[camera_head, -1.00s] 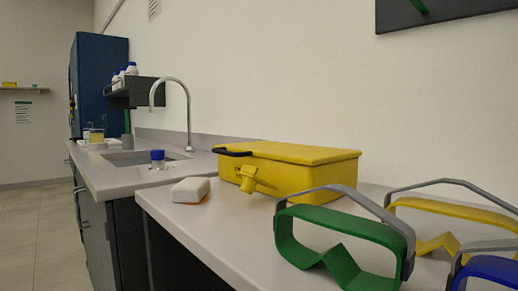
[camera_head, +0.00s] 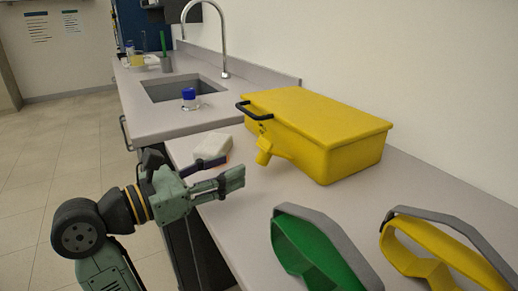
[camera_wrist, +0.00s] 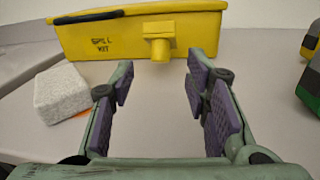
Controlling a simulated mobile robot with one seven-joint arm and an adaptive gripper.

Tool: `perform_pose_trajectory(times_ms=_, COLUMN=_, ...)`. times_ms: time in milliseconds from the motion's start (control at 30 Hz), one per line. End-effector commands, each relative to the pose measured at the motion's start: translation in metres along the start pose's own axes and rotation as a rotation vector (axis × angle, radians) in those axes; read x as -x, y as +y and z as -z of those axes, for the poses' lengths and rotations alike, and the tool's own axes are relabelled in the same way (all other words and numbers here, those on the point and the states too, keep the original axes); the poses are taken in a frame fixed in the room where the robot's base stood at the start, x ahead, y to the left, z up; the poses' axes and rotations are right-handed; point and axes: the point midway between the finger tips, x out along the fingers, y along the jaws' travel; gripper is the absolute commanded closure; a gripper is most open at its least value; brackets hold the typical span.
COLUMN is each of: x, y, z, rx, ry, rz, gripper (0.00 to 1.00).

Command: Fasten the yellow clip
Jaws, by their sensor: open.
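The yellow clip (camera_head: 265,150) is on the front face of the yellow spill kit box (camera_head: 345,150). In the head view it sticks out from the box at a slant. In the wrist view the clip (camera_wrist: 158,45) is near the top centre, straight beyond my fingers. My gripper (camera_head: 222,172) is open and empty, in front of the box above the bench edge. In the wrist view the clip lies between the lines of the fingers of my gripper (camera_wrist: 160,72), but beyond their tips, apart from them. The box's lid is down.
A white block (camera_head: 212,147) lies on the bench (camera_head: 235,225) left of the box, close to my gripper. A blue-capped jar (camera_head: 189,98) stands near the sink (camera_head: 180,88).

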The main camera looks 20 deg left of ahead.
Motion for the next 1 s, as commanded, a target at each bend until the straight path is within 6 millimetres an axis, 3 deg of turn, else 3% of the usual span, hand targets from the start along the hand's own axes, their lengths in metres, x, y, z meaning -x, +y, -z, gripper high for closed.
perform_pose_trajectory(times_ms=200, x=-0.044, y=-0.001, z=-0.003, rx=0.000, ry=-0.002, rz=0.005, gripper=0.57)
perform_pose_trajectory(times_ms=400, x=-0.071, y=-0.001, z=-0.002, rx=0.000, ry=-0.002, rz=0.003, gripper=0.57)
perform_pose_trajectory(times_ms=833, x=-0.080, y=0.000, z=-0.001, rx=-0.001, ry=-0.003, rz=0.000, gripper=0.58)
perform_pose_trajectory(times_ms=1000, x=-0.080, y=-0.001, z=-0.001, rx=-0.001, ry=-0.003, rz=0.001, gripper=0.69)
